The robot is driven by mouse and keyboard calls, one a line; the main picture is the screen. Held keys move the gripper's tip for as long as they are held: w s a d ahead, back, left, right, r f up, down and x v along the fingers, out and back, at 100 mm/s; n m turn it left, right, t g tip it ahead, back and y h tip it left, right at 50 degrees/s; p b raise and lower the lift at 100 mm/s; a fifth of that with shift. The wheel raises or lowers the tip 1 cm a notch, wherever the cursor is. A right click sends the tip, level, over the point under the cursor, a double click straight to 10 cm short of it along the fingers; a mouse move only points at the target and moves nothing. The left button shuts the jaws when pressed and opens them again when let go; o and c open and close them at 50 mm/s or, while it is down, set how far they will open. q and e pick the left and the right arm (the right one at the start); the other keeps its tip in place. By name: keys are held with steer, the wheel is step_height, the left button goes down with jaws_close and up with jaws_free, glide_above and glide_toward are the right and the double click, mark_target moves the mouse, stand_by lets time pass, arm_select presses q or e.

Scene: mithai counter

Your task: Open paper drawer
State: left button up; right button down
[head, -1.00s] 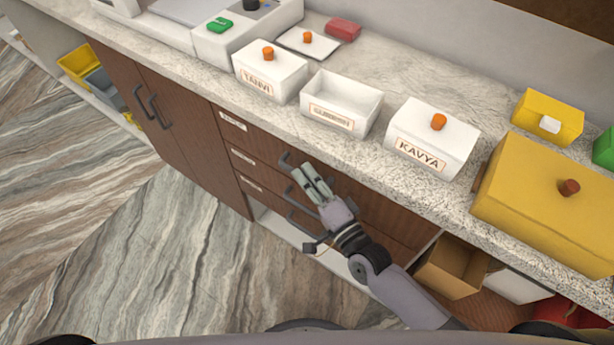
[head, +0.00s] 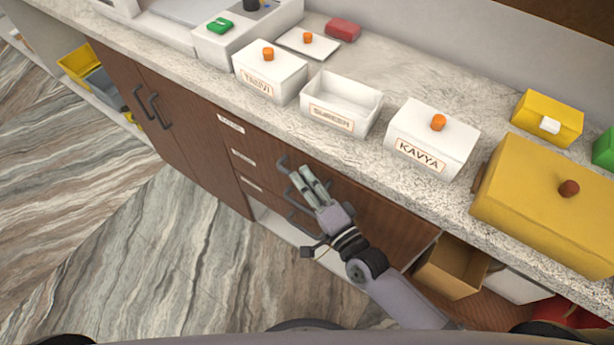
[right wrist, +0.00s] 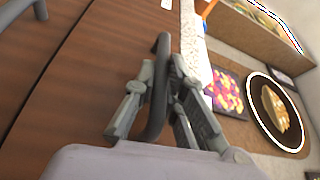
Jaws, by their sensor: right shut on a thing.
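The counter has a stack of brown drawers with small white labels that I cannot read in the head view. The top drawer (head: 258,139) appears to stand slightly out. Its dark bar handle (head: 282,162) is partly hidden by my right gripper (head: 300,173). In the right wrist view the handle (right wrist: 160,85) runs between the two fingers of the right gripper (right wrist: 162,68), which are shut on it. Lower handles (head: 289,215) show below the gripper. Which label reads paper cannot be told. My left gripper is not in view.
On the countertop above stand white boxes, including one marked KAVYA (head: 432,140), an open white tray (head: 342,103) and a large yellow box (head: 550,190). An open shelf with a cardboard box (head: 455,270) is lower right. Floor lies clear in front of the drawers.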

steer(key=s+a, duration=0.7)
steer(key=s, duration=0.3)
steer(key=s+a+p, duration=0.1)
steer(key=s+a, duration=0.7)
steer(key=s, duration=0.3)
steer(key=shift+w, duration=0.1)
steer(key=c, duration=1.6)
jaws_free()
steer(key=shift+c, duration=0.2)
